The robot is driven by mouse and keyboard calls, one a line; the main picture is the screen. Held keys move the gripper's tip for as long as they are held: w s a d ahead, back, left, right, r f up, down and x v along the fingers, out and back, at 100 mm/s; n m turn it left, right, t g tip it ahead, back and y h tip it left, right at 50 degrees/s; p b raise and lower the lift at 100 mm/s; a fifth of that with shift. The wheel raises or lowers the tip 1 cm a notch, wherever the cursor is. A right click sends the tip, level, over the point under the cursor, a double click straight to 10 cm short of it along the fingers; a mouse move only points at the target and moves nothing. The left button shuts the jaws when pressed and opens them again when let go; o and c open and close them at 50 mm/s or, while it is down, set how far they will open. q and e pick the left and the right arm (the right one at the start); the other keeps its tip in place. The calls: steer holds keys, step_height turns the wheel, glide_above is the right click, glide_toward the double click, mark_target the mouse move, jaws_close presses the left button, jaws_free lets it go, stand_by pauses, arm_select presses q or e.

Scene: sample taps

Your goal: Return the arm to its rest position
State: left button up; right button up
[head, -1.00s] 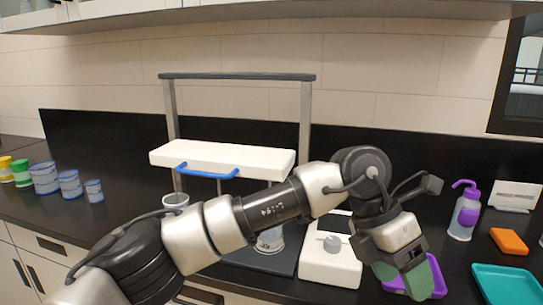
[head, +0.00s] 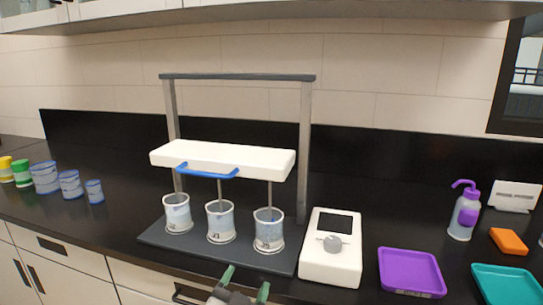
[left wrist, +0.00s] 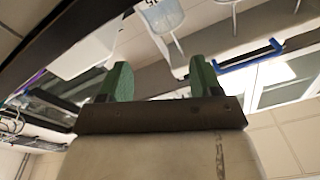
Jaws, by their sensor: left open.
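My left gripper (head: 244,281) shows at the bottom edge of the head view, in front of the counter's front edge, with its green fingertips apart and nothing between them. In the left wrist view its two green fingers (left wrist: 160,85) are also spread and empty. The rest of my left arm is out of the head view. My right gripper is not in view. The stand (head: 305,130) with its white head (head: 222,158) and blue handle (head: 207,173) is behind the gripper, apart from it. Under the head, three clear beakers (head: 177,214) (head: 220,222) (head: 268,231) stand upright on the dark base.
A white box with a knob (head: 330,270) stands right of the stand. Further right are a purple tray (head: 411,272), a teal tray (head: 508,285), a purple-capped bottle (head: 464,213) and an orange block (head: 509,241). Several blue-rimmed beakers (head: 45,178) stand far left.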

arm_select(q)
steer(key=s+a+f+n+g+y, duration=0.2)
steer(key=s+a+f+g, duration=0.25)
steer(key=f, duration=0.25)
steer(key=s+a+f+n+g+y, duration=0.2)
steer(key=s+a+f+g, duration=0.1)
steer(key=s+a+f, duration=0.3)
steer(key=s+a+f+n+g+y, duration=0.1)
steer(key=s+a+f+g, duration=0.25)
steer(key=s, duration=0.45)
steer(key=s+a+f+g, duration=0.2)
steer(key=s+f+g, duration=0.25)
steer(key=s, duration=0.35)
step_height(320, 180, down, 23)
steer(key=s+p, duration=0.2)
steer(key=p, duration=0.3)
steer(key=s+a+f+g+p, duration=0.2)
steer(key=s+f, duration=0.9)
steer(key=s, duration=0.4)
steer(key=shift+a+f+p, duration=0.25)
steer(key=shift+f+p, duration=0.05)
steer(key=shift+p, duration=0.05)
